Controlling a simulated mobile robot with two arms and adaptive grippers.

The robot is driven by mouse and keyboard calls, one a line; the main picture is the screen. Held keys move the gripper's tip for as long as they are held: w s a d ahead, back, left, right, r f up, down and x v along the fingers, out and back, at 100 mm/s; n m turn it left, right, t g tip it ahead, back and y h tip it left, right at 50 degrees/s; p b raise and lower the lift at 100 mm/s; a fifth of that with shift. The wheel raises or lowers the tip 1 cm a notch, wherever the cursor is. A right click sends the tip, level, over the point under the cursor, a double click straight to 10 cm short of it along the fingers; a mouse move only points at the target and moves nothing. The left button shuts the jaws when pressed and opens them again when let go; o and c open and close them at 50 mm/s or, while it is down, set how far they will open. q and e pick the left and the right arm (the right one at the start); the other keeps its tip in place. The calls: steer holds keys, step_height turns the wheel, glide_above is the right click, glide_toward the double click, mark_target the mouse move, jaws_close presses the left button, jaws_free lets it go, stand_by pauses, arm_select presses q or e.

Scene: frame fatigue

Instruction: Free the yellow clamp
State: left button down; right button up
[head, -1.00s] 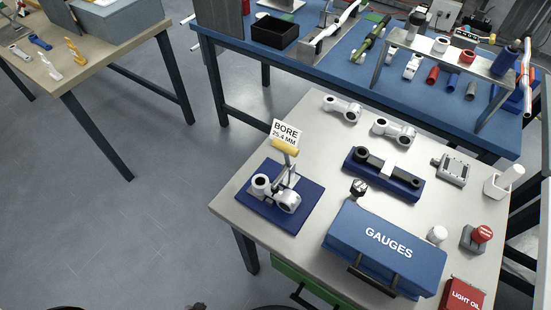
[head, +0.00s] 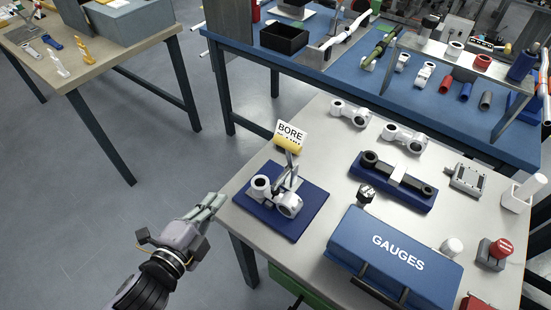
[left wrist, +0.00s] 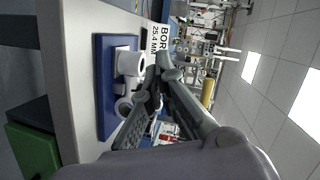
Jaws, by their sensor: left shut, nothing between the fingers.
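The yellow clamp's handle (head: 287,143) stands up at the top of a grey metal lever (head: 290,172) on a blue fixture plate (head: 300,223). A silver connecting rod (head: 289,207) sits on that plate at the clamp's foot. My left gripper (head: 217,203) is shut and empty, left of the plate by the table's corner, apart from the clamp. In the left wrist view the gripper's fingers (left wrist: 163,68) cover part of the fixture, and the yellow handle (left wrist: 207,92) shows behind them. My right gripper is not in view.
A white BORE sign (head: 291,132) stands right by the handle. A blue GAUGES case (head: 392,262) is at the front of the light table (head: 250,228). A second fixture with a dark rod (head: 392,178) lies farther right. Floor is open left of the table.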

arm_select(q)
steer(key=s+d+r+m+h, duration=0.4)
steer(key=d+r+m, duration=0.1)
steer(key=r+m, duration=0.1)
steer(key=shift+r+h, duration=0.4)
steer(key=shift+r, duration=0.5)
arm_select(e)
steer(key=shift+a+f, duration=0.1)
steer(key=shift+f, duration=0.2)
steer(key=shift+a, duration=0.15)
arm_select(q)
steer(key=p, duration=0.4)
glide_toward(285, 146)
steer(key=x, duration=0.5)
steer(key=shift+w+d+r, duration=0.1)
steer(key=shift+w+d, duration=0.1)
steer(key=shift+w, duration=0.05)
steer(key=shift+w+d, duration=0.45)
steer(key=shift+w, duration=0.1)
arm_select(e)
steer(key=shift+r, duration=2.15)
